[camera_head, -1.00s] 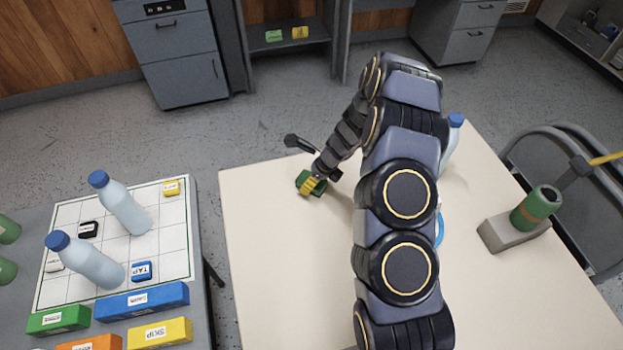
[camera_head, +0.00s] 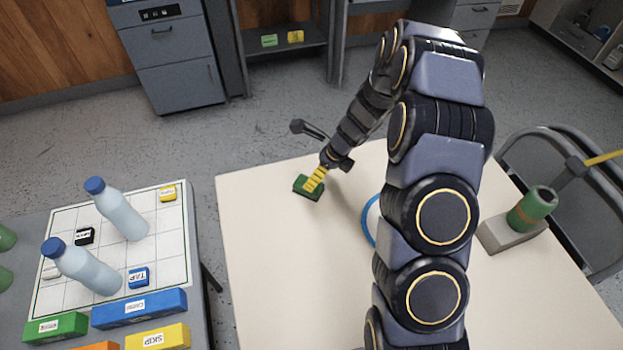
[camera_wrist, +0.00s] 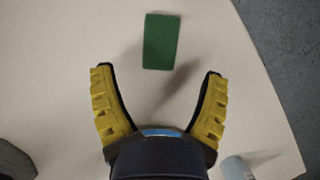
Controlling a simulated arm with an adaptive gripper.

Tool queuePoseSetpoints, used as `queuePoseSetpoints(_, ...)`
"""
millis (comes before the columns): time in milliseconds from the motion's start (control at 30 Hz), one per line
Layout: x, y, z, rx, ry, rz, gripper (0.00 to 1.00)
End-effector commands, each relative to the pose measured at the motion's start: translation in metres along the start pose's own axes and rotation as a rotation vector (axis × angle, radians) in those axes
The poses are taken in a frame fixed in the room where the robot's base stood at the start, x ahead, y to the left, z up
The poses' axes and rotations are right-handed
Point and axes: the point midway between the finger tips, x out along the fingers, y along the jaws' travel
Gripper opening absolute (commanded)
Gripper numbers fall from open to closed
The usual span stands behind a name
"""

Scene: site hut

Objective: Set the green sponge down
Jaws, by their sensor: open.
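The green sponge (camera_head: 307,188) lies flat on the cream table (camera_head: 270,250), near its far left part. In the wrist view the sponge (camera_wrist: 161,41) is a dark green block on the bare table top, beyond my fingertips and apart from them. My gripper (camera_head: 316,178) has yellow-padded fingers and hangs over the sponge in the head view. In the wrist view my gripper (camera_wrist: 159,84) is spread wide, with nothing between its fingers.
A blue ring (camera_head: 369,220) shows partly behind my arm. A green cylinder on a grey block (camera_head: 510,232) stands at the table's right. A second table at left holds a white gridded board (camera_head: 165,255), bottles (camera_head: 120,212) and coloured blocks. The table's front left is clear.

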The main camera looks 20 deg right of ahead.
Motion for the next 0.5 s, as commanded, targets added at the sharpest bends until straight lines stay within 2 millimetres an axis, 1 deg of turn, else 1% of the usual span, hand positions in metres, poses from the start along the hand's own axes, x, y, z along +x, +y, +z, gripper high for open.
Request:
queuePoseSetpoints(33,-0.012,-0.002,0.001,0.0,-0.003,-0.005,0.75)
queuePoseSetpoints(100,-0.023,-0.002,0.0,0.0,-0.002,-0.005,0.75)
queuePoseSetpoints(200,-0.036,-0.002,0.001,-0.001,-0.002,-0.006,0.75)
queuePoseSetpoints(333,-0.046,-0.001,0.001,-0.006,-0.002,-0.002,0.75)
queuePoseSetpoints(433,-0.056,0.008,0.007,-0.072,-0.004,0.012,0.75)
queuePoseSetpoints(500,-0.07,0.022,0.017,-0.19,-0.007,0.03,0.75)
